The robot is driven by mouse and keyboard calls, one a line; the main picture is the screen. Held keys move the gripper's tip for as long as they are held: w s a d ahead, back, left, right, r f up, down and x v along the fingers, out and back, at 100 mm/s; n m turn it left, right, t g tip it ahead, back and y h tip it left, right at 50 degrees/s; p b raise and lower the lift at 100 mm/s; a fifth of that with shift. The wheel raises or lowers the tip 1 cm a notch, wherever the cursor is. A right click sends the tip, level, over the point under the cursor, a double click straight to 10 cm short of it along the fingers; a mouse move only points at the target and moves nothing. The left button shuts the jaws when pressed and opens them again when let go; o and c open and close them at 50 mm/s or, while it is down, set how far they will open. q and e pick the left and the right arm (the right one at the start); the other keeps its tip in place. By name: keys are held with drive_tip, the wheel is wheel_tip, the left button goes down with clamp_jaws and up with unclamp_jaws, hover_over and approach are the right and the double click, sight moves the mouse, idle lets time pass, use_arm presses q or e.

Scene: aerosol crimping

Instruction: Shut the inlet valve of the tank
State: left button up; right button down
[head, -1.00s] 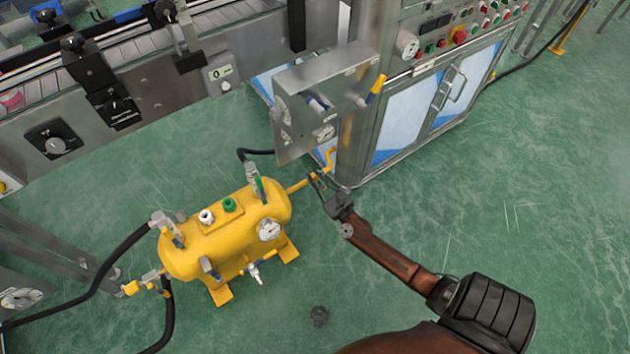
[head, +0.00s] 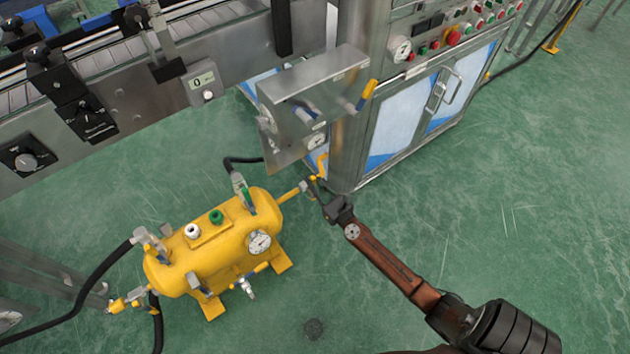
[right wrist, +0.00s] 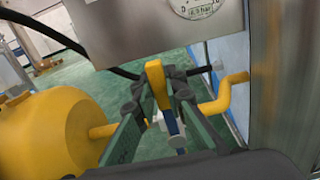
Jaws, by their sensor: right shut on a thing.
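The yellow tank (head: 212,243) stands on the green floor in the head view, and part of it shows at the left of the right wrist view (right wrist: 50,130). A yellow pipe (head: 288,195) leaves its right end and meets the inlet valve (head: 304,187). My right gripper (head: 313,188) is at this valve. In the right wrist view, the gripper (right wrist: 157,90) is shut on the valve's yellow handle (right wrist: 156,82), with a finger on each side. The valve body below is partly hidden by the fingers. My left gripper is not in view.
A steel control box (head: 315,90) overhangs close behind the valve. A steel cabinet (head: 400,115) stands just right of it, and a bent yellow pipe (right wrist: 228,95) runs beside my fingers. Black hoses (head: 75,305) lie left of the tank. The floor in front is clear.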

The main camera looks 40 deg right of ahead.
drive_tip(key=shift+d+f, duration=0.1)
drive_tip(key=c, duration=1.9)
unclamp_jaws()
drive_tip(key=shift+c, duration=0.2)
drive_tip(key=shift+s, duration=0.15)
drive_tip(key=s+a, duration=0.1)
drive_tip(key=s, duration=1)
drive_tip(key=shift+s+a, duration=0.25)
drive_tip(key=shift+s, duration=0.1)
